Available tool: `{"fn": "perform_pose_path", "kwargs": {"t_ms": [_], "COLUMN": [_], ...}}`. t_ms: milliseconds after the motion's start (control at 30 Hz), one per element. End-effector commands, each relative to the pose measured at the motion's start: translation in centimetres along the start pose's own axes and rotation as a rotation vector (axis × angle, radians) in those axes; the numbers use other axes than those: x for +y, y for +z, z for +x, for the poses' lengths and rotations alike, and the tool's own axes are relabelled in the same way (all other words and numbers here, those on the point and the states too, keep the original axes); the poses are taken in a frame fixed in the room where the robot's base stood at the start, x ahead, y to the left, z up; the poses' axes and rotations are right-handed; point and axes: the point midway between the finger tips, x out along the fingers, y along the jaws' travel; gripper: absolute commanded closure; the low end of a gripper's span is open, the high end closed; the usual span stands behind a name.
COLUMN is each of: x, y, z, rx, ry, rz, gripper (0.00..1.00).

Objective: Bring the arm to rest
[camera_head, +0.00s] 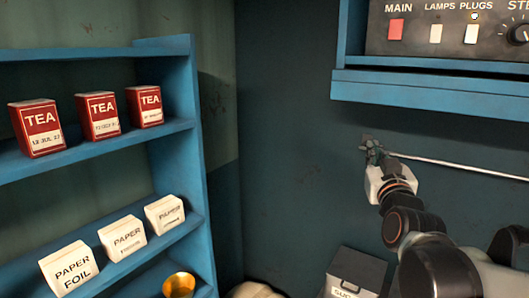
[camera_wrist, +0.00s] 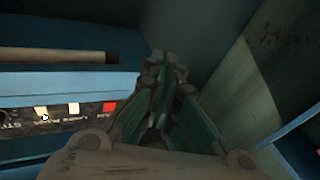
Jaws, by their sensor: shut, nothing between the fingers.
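My gripper (camera_head: 370,146) is at the right of the head view, in front of the dark back wall and below the blue control shelf. It is shut and holds nothing. In the wrist view my gripper (camera_wrist: 168,62) has its green-lined fingers closed together at the tips. A thin pale rod (camera_head: 460,168) runs rightward from beside the fingertips in the head view; I cannot tell whether it touches them.
A blue shelf (camera_head: 190,165) at left holds red tea boxes (camera_head: 96,115) and white paper boxes (camera_head: 124,238). A control panel (camera_head: 450,28) sits above my arm. Below are a grey bin (camera_head: 354,270) and a gold tin (camera_head: 179,286). Open space lies between shelf and arm.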

Motion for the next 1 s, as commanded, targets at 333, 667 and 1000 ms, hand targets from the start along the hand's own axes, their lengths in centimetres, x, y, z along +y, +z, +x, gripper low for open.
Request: {"fn": "perform_pose_path", "kwargs": {"t_ms": [333,667,1000], "x": [-6.3,-6.9,-6.6], "y": [19.6,31.7,33.3], "z": [-14.2,-27.8,-30.7], "rx": [-0.578,-1.006,-1.094], "ry": [-0.187,-0.196,-0.184], "rz": [0.045,0.046,0.043], "gripper": [1.0,1.0,1.0]}}
